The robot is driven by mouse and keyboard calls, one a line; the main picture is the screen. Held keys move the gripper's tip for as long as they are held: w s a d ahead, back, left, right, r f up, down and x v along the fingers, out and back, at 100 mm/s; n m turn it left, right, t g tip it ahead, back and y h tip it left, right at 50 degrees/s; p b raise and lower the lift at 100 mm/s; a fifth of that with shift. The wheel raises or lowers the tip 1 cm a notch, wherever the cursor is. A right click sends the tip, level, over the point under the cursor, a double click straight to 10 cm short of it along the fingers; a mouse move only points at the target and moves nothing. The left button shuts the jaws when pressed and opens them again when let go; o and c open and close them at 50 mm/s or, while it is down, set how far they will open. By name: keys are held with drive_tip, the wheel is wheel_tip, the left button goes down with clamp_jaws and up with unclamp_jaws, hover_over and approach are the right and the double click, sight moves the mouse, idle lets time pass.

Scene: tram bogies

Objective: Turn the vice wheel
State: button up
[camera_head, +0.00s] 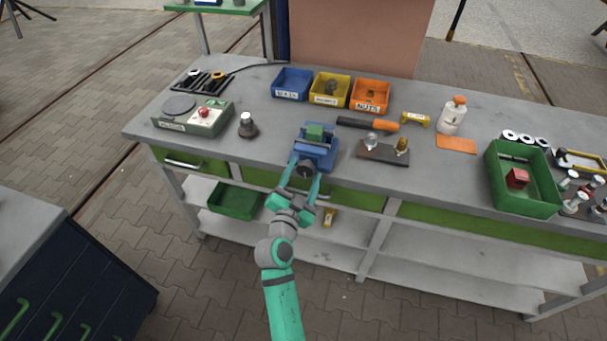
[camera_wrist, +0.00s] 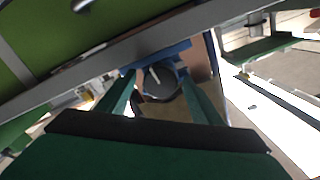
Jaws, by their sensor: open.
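The blue vice (camera_head: 316,148) stands at the front edge of the grey workbench, with a green block (camera_head: 315,132) between its jaws. Its dark round wheel (camera_head: 305,170) faces the front, below the vice body. My gripper (camera_head: 304,180) is open, with one finger on each side of the wheel. In the wrist view the wheel (camera_wrist: 159,82) shows as a dark disc with a pale mark, between the two green fingers of my gripper (camera_wrist: 158,92). Whether the fingers touch the rim I cannot tell.
Blue (camera_head: 292,84), yellow (camera_head: 330,89) and orange (camera_head: 370,95) bins stand behind the vice. A plate with two knobs (camera_head: 383,152) lies to its right, a dark-based knob (camera_head: 247,126) to its left. Green drawers (camera_head: 355,198) sit under the bench top. A green crate (camera_head: 522,180) stands far right.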

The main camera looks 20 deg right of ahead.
drive_tip(key=v, duration=1)
drive_tip(key=shift+s+a, duration=0.25)
drive_tip(key=shift+s, duration=0.05)
drive_tip(key=shift+c, duration=1.4)
drive_tip(key=w+d+n, duration=0.2)
drive_tip(key=w+n, duration=0.1)
drive_tip(key=n, duration=0.2)
drive_tip(key=w+d+n, duration=0.2)
drive_tip(key=w+n, duration=0.2)
drive_tip(key=n, duration=0.1)
drive_tip(key=w+d+n, duration=0.2)
drive_tip(key=w+n, duration=0.1)
drive_tip(key=n, duration=0.2)
drive_tip(key=shift+w+d+r, duration=0.2)
drive_tip(key=shift+d+r, duration=0.1)
drive_tip(key=shift+d, duration=0.1)
drive_tip(key=shift+w, duration=0.15)
drive_tip(key=shift+w, duration=0.1)
